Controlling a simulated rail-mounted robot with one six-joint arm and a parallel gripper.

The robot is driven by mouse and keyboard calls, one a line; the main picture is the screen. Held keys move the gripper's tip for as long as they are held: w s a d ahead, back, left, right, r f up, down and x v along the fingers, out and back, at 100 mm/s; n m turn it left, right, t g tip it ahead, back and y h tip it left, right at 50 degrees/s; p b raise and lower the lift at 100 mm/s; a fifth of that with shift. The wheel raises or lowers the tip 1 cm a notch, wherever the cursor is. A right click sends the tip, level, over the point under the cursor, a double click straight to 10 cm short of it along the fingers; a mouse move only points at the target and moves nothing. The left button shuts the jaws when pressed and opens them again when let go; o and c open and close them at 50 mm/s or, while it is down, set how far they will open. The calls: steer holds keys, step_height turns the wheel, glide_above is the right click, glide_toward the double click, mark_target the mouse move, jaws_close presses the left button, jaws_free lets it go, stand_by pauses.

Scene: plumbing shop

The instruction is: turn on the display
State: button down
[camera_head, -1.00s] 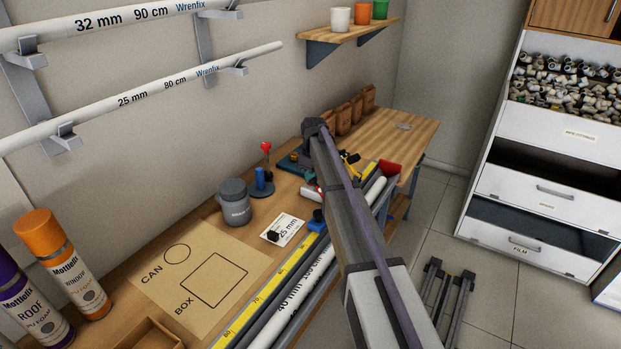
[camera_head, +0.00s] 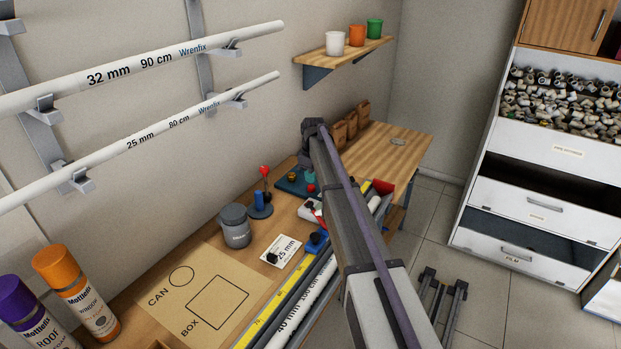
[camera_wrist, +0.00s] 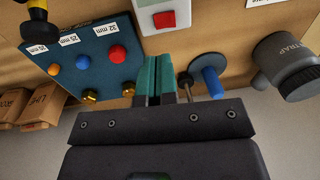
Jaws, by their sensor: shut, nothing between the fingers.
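A white box with a red rocker switch or button (camera_wrist: 165,19) is at the top of the wrist view; in the head view a red and white item (camera_head: 311,211) shows partly behind my arm. A dark blue board (camera_wrist: 100,62) carries orange, blue and red knobs, brass fittings and size labels. It also shows in the head view (camera_head: 290,182). My gripper (camera_wrist: 156,68) has teal fingers, shut and empty, just below the red switch in the picture and right of the board. I cannot tell whether the fingers touch anything. No lit screen is recognisable.
A blue cylinder on a round base (camera_wrist: 210,82) and a grey trap can (camera_wrist: 284,68) stand right of my fingers in the wrist view. Brown bags (camera_head: 351,122) stand behind the board. Foam cans (camera_head: 75,290) are at the front left. Pipes lie along the bench's front edge.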

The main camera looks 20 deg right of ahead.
steer(key=r+p, duration=0.1)
steer(key=r, duration=0.1)
steer(key=r+p, duration=0.2)
steer(key=r, duration=0.1)
steer(key=shift+w+d+r+p, duration=0.25)
steer(key=shift+r+p, duration=0.1)
steer(key=shift+p, duration=0.05)
steer(key=f+b, duration=0.4)
steer(key=s+a+f+b, duration=0.1)
steer(key=f+b, duration=0.4)
steer(key=s+a+f+b, duration=0.1)
steer(key=f+b, duration=0.4)
steer(key=shift+a+f, duration=0.1)
steer(key=shift+a, duration=0.1)
steer(key=shift+a, duration=0.1)
